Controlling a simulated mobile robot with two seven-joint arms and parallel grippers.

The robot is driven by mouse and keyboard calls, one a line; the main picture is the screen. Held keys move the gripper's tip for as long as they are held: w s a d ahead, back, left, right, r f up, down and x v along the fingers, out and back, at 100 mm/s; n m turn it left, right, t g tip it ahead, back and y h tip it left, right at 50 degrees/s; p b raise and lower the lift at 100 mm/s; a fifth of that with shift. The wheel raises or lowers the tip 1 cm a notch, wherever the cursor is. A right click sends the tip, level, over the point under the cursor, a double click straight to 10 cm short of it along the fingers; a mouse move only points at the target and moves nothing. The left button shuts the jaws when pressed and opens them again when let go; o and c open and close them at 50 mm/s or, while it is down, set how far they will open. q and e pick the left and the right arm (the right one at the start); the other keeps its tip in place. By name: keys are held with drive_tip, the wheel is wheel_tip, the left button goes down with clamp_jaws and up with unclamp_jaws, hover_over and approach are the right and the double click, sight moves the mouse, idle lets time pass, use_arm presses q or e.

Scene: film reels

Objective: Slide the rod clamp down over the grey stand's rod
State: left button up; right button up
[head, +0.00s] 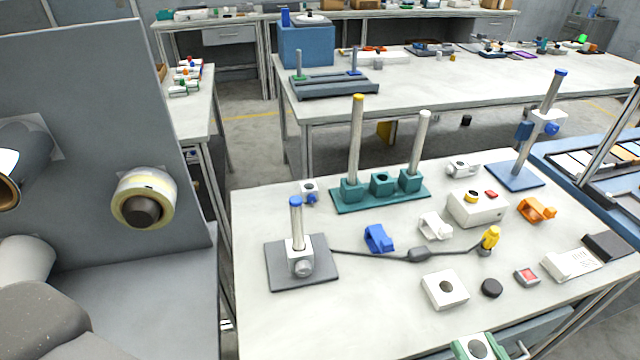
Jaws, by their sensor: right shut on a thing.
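The grey stand (274,273) is on the near table's left side. Its flat base carries a short upright rod (296,218) with a blue cap. A white clamp-like block (299,249) with a round grey knob is around the rod's lower part, at the base. My right gripper (478,353) is at the bottom edge, right of centre, mostly cut off. I cannot tell whether this part is the rod clamp. My left gripper is out of view.
A teal stand (345,203) with two tall rods is behind the grey stand. A dark cable (380,254) runs right from near the grey stand. Blue (378,238), white (435,226) and orange (537,209) clamps lie loose. A large grey panel (90,110) rises at left.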

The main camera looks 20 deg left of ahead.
drive_tip(key=w+d+r+m+t+h, duration=0.2)
drive_tip(key=w+d+r+m+h, duration=0.3)
drive_tip(key=d+r+m+h, duration=0.1)
drive_tip(key=shift+w+d+r+h, duration=0.2)
drive_tip(key=shift+d+r+h, duration=0.55)
drive_tip(key=shift+d+h, duration=0.45)
